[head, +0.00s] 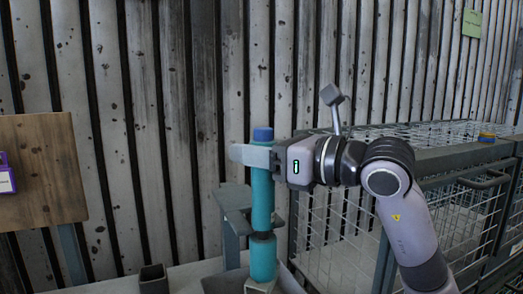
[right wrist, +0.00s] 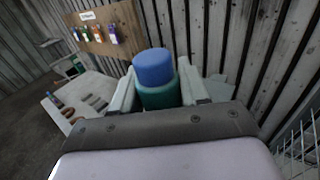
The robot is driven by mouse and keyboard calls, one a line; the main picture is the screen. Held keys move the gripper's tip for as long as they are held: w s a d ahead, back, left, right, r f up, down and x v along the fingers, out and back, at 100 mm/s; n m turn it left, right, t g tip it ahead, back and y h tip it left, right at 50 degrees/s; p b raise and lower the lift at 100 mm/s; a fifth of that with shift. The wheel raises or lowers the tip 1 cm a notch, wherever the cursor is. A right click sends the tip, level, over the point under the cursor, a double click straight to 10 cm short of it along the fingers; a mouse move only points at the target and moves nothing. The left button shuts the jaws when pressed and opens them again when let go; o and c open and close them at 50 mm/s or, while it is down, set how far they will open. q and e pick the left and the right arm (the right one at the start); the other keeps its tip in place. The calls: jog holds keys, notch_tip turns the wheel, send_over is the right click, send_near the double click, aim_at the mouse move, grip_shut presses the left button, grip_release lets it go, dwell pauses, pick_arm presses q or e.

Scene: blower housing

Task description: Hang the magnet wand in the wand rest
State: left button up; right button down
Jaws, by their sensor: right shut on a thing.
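The magnet wand (head: 262,200) is an upright teal cylinder with a blue top end and a dark band lower down. My right gripper (head: 256,154) is shut on it just below the blue end. In the right wrist view the wand's blue end (right wrist: 153,68) stands up between the two fingers (right wrist: 159,92). A grey-green bracket (head: 233,197), which looks like the wand rest, is at the wand's left and around its middle. I cannot tell whether the wand bears on it. The wand's lower end is near a pale surface. My left gripper is not in view.
A wire-mesh cage (head: 345,240) stands close at the right, behind my right arm. A short dark square tube (head: 153,279) stands at lower left. A wooden board (head: 40,170) with a purple padlock is at the left. A corrugated wall is behind.

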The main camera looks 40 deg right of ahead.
jog(key=w, duration=0.2)
jog(key=w+d, duration=0.1)
jog(key=w, duration=0.1)
jog(key=shift+w+f+p, duration=0.15)
jog(key=shift+w+p, duration=0.1)
jog(key=shift+p, duration=0.05)
dwell(0.5)
jog(key=shift+c, duration=2.4)
grip_release()
jog(key=shift+f, duration=0.1)
jog(key=b+v, duration=0.2)
jog(key=v, duration=0.5)
jog(key=shift+b, duration=0.4)
jog(key=shift+s, duration=0.1)
